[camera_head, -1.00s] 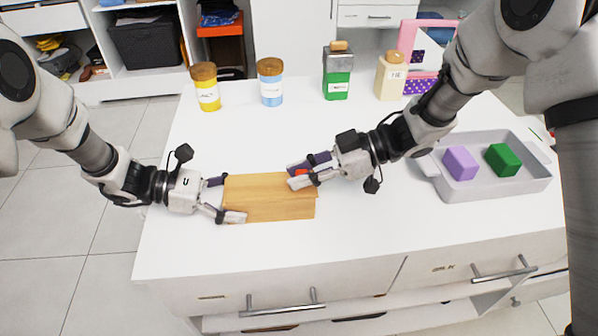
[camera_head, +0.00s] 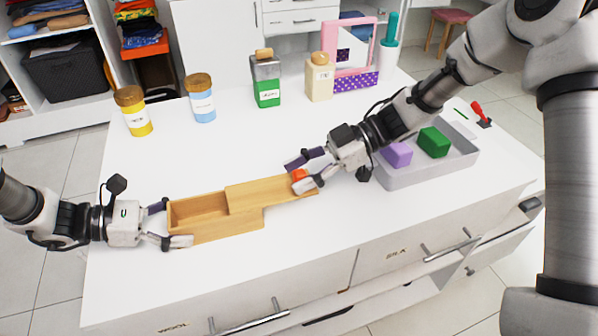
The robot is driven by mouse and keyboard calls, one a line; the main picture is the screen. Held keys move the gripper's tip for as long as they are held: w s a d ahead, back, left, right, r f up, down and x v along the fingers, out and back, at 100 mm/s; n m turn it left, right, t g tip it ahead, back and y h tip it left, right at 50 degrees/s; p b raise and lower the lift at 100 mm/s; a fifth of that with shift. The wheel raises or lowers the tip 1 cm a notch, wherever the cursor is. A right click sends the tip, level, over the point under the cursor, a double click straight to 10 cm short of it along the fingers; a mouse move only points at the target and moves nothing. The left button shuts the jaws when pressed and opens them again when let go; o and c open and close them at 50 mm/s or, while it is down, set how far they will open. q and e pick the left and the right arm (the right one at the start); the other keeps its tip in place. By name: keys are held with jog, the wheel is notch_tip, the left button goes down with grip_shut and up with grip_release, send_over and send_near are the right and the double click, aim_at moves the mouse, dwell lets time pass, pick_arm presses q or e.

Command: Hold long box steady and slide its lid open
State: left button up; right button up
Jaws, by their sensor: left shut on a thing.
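The long wooden box (camera_head: 215,232) lies on the white table top, its left part uncovered and looking empty inside. Its wooden lid (camera_head: 255,193) is slid partly to the right and sticks out past the box's right end. My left gripper (camera_head: 172,222) is shut on the box's left end, one finger on the far side and one on the near side. My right gripper (camera_head: 296,177) is at the lid's right end, its fingers on both sides of a small red-orange knob (camera_head: 299,175).
A grey tray (camera_head: 405,180) with a purple block (camera_head: 397,153) and a green block (camera_head: 434,142) stands right of my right gripper. Yellow (camera_head: 138,122), blue (camera_head: 202,107), green (camera_head: 267,93) and cream (camera_head: 319,85) containers stand behind. Table is clear between them and the box.

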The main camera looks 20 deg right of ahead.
jog(key=v, duration=1.2)
pick_arm(q)
jog(key=o, duration=1)
